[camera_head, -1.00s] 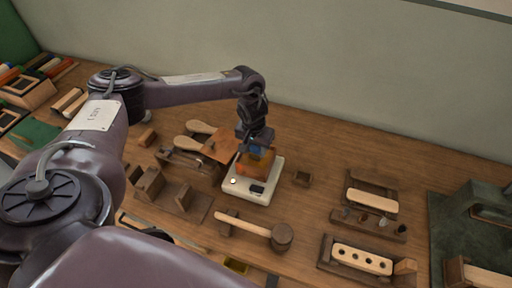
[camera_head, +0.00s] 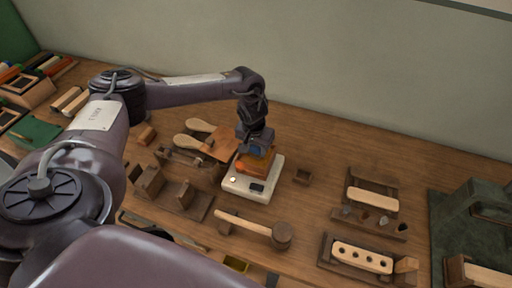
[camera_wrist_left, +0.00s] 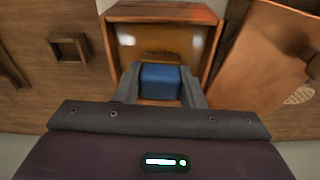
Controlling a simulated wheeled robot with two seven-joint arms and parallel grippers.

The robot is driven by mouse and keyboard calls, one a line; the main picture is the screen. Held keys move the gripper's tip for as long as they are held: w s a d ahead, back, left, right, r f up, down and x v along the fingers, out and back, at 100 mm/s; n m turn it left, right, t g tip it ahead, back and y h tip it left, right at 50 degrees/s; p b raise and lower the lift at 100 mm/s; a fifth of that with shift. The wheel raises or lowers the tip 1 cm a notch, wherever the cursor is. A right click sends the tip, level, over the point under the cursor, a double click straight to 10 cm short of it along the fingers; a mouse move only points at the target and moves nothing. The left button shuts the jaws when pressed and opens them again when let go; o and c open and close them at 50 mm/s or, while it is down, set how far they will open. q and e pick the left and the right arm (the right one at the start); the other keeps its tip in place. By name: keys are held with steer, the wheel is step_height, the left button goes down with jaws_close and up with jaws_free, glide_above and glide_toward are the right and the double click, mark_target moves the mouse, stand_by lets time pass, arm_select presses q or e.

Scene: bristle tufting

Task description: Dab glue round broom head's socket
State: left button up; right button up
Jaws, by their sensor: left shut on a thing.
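My left gripper (camera_head: 257,150) is shut on a blue block (camera_wrist_left: 160,82), which looks like the grip of a glue tool. The block is at the mouth of an open orange-brown box (camera_head: 256,164), likely the glue pot, which stands on a white device (camera_head: 262,189). In the left wrist view, the fingers hold the block's sides against an amber interior with a brown strip beyond; the tool's lower end is hidden. A pale wooden block with a row of holes (camera_head: 362,257) lies in a dark holder at the lower right. I cannot tell which piece has the socket.
A wooden mallet (camera_head: 245,224) lies in front of the white device. A small square cup (camera_head: 303,177) is to its right; paddles and an orange-brown sheet (camera_head: 220,146) are to its left. A rack (camera_head: 368,222) and green fixture (camera_head: 458,230) stand at right. Bare tabletop lies between.

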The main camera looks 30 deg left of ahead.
arm_select(q)
steer(key=shift+s+f+p, duration=0.1)
steer(key=shift+p, duration=0.25)
stand_by(1.4)
step_height(320, 180, up, 7)
steer(key=p, duration=0.8)
stand_by(0.8)
